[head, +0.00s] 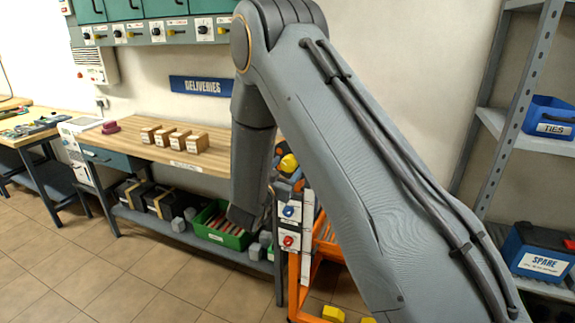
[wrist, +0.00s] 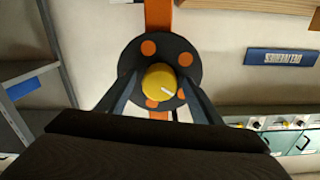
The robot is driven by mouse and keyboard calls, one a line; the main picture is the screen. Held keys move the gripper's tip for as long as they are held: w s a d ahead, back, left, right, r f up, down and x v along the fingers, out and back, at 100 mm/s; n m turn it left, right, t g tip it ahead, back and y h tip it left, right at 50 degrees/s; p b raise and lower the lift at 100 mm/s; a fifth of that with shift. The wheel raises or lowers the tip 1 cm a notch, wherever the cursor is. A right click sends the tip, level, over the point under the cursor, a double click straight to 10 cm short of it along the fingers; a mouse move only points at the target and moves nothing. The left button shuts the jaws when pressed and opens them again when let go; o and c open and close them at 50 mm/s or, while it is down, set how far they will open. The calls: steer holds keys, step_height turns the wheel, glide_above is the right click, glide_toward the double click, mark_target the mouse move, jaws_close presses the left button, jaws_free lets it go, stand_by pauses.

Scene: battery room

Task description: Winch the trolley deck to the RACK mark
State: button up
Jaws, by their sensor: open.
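The yellow knob (wrist: 159,81) with a white line sits on a dark round disc (wrist: 133,60) with orange dots, mounted on an orange post (wrist: 158,15). My gripper (wrist: 160,88) is open, its two fingers on either side of the yellow knob in the wrist view; I cannot tell whether they touch it. In the head view a yellow knob (head: 289,163) shows just right of my forearm, above the orange trolley frame (head: 294,285). My arm hides much of the trolley. I cannot make out the deck or a RACK mark.
A wooden bench (head: 160,150) with several small boxes stands left of the trolley; a green crate (head: 237,240) is on its lower shelf. A panel with blue and red knobs (head: 288,240) is below the winch. A grey rack (head: 490,120) stands at right. Floor is clear at left.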

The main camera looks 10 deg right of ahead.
steer(key=shift+w+d, duration=0.1)
steer(key=shift+w, duration=0.1)
steer(key=c, duration=1.1)
steer(key=shift+o, duration=0.2)
steer(key=shift+n, duration=2.7)
steer(key=o, duration=1.1)
steer(key=shift+c, duration=0.2)
